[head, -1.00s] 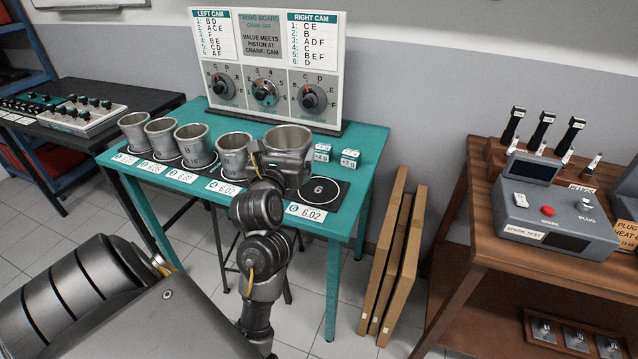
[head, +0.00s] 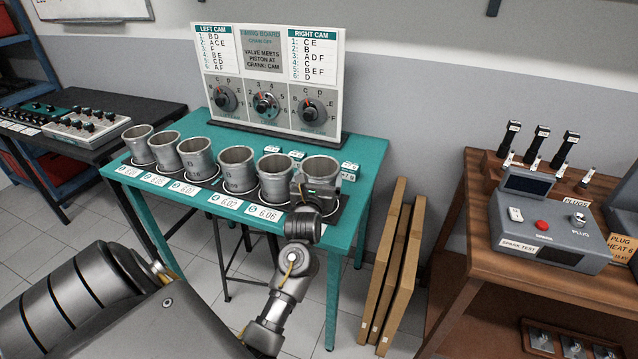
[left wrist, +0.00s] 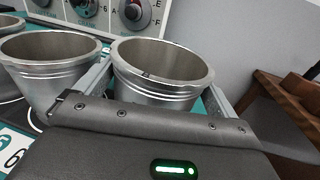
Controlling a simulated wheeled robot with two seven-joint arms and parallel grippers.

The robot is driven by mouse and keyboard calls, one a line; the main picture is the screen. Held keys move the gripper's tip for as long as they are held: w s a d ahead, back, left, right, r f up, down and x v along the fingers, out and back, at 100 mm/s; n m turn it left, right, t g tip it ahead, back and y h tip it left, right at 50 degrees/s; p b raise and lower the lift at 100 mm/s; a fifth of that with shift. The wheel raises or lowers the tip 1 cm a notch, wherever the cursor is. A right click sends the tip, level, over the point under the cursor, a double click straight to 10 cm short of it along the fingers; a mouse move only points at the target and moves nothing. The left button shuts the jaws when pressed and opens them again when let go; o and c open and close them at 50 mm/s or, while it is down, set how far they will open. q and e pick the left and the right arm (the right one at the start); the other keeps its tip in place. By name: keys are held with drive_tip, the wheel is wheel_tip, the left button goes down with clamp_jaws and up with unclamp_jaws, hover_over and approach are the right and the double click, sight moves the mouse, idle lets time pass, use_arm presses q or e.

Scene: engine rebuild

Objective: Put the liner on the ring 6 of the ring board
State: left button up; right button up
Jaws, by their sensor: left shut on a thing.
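My left gripper (head: 317,190) is shut on a grey metal liner (head: 320,170) at the right end of the ring board (head: 338,212). The liner is upright, and its open top also shows between the fingers in the left wrist view (left wrist: 160,85). It is over the place of ring 6, which the gripper and liner hide. I cannot tell whether its bottom touches the board. Another liner (head: 274,178) stands just left of it, apart from it in the left wrist view (left wrist: 50,70). My right gripper is not in view.
Several more liners (head: 237,170) stand in a row to the left on the teal table (head: 372,160). The timing board (head: 265,85) stands behind. Small boxes are partly hidden behind the held liner. Flat brown panels (head: 395,260) lean right of the table.

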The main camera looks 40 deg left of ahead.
use_arm(q)
drive_tip(key=shift+a+f, duration=0.1)
drive_tip(key=shift+f, duration=0.75)
drive_tip(key=shift+s+f, duration=0.1)
drive_tip(key=shift+f, duration=0.1)
drive_tip(key=shift+f, duration=0.15)
drive_tip(key=o, duration=0.9)
drive_tip(key=shift+r, duration=0.2)
drive_tip(key=b+v, duration=0.2)
drive_tip(key=v, duration=0.9)
drive_tip(key=shift+s+d, duration=0.35)
drive_tip(key=shift+s, duration=0.1)
